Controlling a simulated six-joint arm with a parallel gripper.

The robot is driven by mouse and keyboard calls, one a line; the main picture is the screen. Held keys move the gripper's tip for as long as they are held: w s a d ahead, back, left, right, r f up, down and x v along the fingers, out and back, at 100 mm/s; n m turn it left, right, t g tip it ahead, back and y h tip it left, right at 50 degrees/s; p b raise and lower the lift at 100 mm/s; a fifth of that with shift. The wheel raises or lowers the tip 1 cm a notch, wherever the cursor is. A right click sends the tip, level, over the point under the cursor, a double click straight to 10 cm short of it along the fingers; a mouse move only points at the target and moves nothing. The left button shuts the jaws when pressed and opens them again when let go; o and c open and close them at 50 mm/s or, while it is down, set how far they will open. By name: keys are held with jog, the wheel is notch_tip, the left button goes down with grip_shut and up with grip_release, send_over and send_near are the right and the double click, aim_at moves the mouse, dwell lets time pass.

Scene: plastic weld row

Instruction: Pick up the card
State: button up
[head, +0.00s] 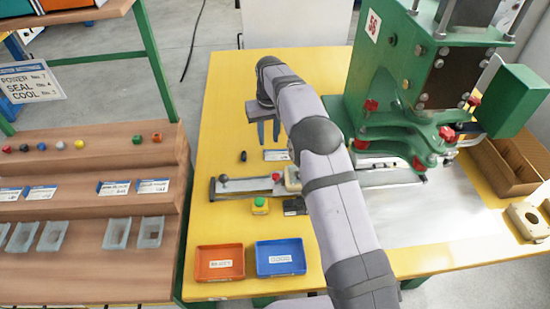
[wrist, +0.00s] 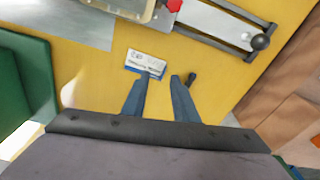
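A small white card (head: 276,155) with dark print lies on the yellow table, just below my gripper in the head view. In the wrist view the card (wrist: 146,59) shows a blue edge and lies beyond the fingertips, mostly in line with the left finger, whose tip overlaps its lower edge in the picture. My gripper (head: 268,144) points down with its two fingers apart and nothing between them. Both fingers also show in the wrist view (wrist: 164,75). I cannot tell how high the tips are above the table.
A small dark object (head: 243,156) lies left of the card. A sliding rail with a ball knob (head: 223,178) runs in front. A green press (head: 420,80) stands right. Orange (head: 220,262) and blue (head: 281,258) trays sit at the front. More cards (head: 154,186) lie on the left shelf.

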aim_at(264, 154)
jog(key=shift+w+a+f+p, duration=0.25)
jog(key=shift+w+f+p, duration=0.05)
jog(key=shift+f, duration=1.2)
jog(key=shift+w+a+f+p, duration=0.25)
jog(key=shift+w+a+f, duration=0.1)
jog(key=shift+f, duration=1.1)
jog(key=shift+w+a+f+p, duration=0.2)
jog(key=shift+w+f+p, duration=0.1)
jog(key=shift+f, duration=1.2)
grip_shut()
